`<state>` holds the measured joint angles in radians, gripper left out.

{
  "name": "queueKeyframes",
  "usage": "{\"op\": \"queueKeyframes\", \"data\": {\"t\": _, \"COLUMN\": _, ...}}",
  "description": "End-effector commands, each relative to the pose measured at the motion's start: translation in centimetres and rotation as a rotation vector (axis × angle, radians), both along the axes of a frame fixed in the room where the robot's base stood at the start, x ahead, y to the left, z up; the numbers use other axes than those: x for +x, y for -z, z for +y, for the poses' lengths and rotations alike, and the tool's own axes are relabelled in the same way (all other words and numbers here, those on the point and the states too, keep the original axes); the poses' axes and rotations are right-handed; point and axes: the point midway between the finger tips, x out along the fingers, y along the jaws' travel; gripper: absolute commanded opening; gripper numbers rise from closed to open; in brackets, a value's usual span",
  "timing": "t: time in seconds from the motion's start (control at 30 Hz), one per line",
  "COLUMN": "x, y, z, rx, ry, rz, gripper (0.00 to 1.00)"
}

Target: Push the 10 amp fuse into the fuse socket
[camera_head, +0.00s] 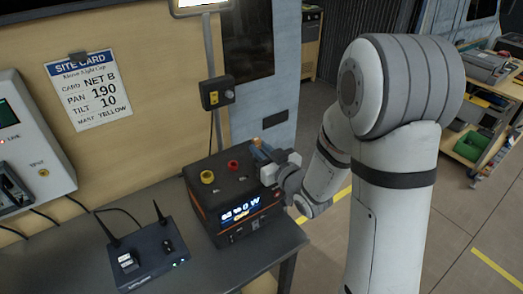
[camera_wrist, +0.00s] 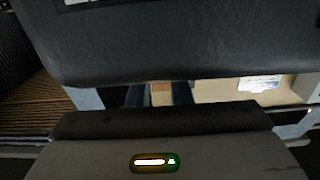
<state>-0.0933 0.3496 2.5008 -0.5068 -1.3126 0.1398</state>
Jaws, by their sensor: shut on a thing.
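My gripper (camera_head: 262,153) is at the right rear of the top of a black-and-orange power box (camera_head: 205,215), with its fingers by the top edge. A small orange-brown piece, apparently the 10 amp fuse (camera_head: 257,141), shows at the fingertips. In the wrist view the two dark fingers of my gripper (camera_wrist: 160,95) are shut on this orange-brown fuse (camera_wrist: 161,87). I cannot make out the fuse socket; whether the fuse touches it cannot be told.
The box top carries a yellow knob (camera_head: 207,176) and a red knob (camera_head: 233,165). A router (camera_head: 145,255) with two antennas stands left on the grey bench (camera_head: 85,238). A switch box (camera_head: 217,93) on a post stands behind. A site card (camera_head: 89,90) hangs on the wall.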

Motion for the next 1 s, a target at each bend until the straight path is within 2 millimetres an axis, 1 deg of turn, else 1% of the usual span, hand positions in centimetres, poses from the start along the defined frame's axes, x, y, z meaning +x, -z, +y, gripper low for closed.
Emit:
{"op": "queueKeyframes", "data": {"t": 0.73, "x": 0.0, "y": 1.3, "z": 0.0, "rx": 0.001, "ry": 0.0, "rz": -0.001, "gripper": 0.0}}
{"op": "queueKeyframes", "data": {"t": 0.77, "x": 0.0, "y": 1.2, "z": 0.0, "rx": 0.001, "ry": 0.0, "rz": -0.001, "gripper": 0.21}}
{"op": "queueKeyframes", "data": {"t": 1.0, "x": 0.0, "y": 1.2, "z": 0.0, "rx": 0.001, "ry": 0.0, "rz": -0.001, "gripper": 0.41}}
